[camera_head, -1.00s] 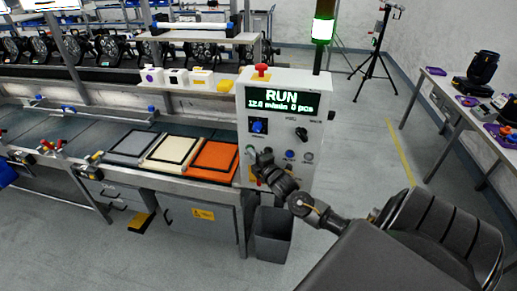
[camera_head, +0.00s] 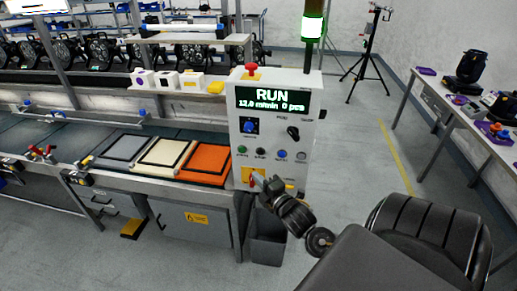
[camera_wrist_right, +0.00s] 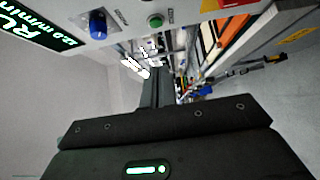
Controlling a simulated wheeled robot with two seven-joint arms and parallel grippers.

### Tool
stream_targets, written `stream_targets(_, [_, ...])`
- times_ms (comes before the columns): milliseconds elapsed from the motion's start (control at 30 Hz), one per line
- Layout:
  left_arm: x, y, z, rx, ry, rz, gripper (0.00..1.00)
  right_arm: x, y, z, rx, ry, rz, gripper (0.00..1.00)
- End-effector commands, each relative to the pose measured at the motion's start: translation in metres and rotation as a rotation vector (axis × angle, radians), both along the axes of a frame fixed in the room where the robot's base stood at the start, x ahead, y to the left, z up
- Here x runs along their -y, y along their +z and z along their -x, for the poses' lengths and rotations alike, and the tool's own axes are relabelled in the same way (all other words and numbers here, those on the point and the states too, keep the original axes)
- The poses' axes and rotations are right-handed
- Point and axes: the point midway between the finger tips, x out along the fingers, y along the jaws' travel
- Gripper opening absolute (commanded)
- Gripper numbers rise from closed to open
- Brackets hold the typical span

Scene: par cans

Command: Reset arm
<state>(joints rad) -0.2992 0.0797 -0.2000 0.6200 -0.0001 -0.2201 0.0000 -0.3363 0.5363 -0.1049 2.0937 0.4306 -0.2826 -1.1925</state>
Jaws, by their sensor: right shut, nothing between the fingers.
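My right gripper (camera_head: 266,183) is in front of the lower part of the white control panel (camera_head: 270,120). It is shut and empty. In the right wrist view the dark gripper body (camera_wrist_right: 165,135) fills the lower middle. The panel's screen (camera_head: 272,100) reads RUN in green. A blue knob (camera_head: 249,127) sits below the screen, and it also shows in the right wrist view (camera_wrist_right: 97,24). A green button (camera_wrist_right: 155,20) is close by there. I cannot tell whether the fingertips touch the yellow plate with the red switch (camera_head: 253,177). My left gripper is not in view.
Grey, cream and orange framed panels (camera_head: 204,160) lie on the conveyor left of the control panel. A grey bin (camera_head: 268,238) stands below it. A table (camera_head: 460,120) with lamps is at the right.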

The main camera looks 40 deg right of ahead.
Motion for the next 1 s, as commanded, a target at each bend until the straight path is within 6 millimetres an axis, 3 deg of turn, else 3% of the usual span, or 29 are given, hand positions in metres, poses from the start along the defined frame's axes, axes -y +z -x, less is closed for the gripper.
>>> stream_targets(767, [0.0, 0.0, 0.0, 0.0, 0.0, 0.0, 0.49, -0.001, 0.0, -0.001, -0.001, 0.002, -0.001, 0.0])
stream_targets(933, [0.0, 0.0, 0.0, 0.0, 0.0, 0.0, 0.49, -0.002, -0.001, -0.001, 0.017, 0.008, -0.113, 0.0])
stream_targets(967, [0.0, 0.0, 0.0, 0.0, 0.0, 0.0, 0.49, -0.002, -0.008, -0.002, 0.01, 0.01, -0.154, 0.0])
stream_targets(1000, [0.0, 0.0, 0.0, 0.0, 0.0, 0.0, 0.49, 0.003, -0.028, -0.002, -0.02, 0.003, -0.216, 0.0])
